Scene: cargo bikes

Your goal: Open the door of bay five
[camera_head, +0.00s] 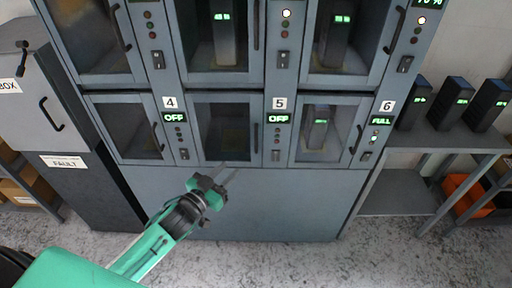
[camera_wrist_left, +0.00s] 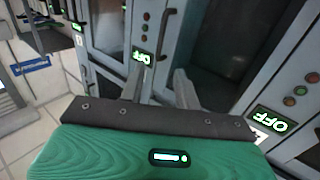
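The bay five door (camera_head: 222,135) is the middle one in the lower row of a grey cabinet. It has a dark glass pane and appears closed, with a dark vertical handle (camera_head: 257,130) at its right edge. The label 5 (camera_head: 279,103) and a green OFF display (camera_head: 278,118) are right of the handle. My left gripper (camera_head: 229,173) is open and empty, in front of the cabinet near the door's lower edge. In the left wrist view its two fingers (camera_wrist_left: 158,85) are apart, and the handle (camera_wrist_left: 166,33) shows beyond them, not touched. My right gripper is out of view.
The bay 4 door (camera_head: 124,128) and bay 6 door (camera_head: 328,130) flank it, with upper bays above. A grey fault box (camera_head: 40,105) stands left. A shelf with dark battery-like units (camera_head: 452,103) stands right. The floor in front (camera_head: 330,262) is clear.

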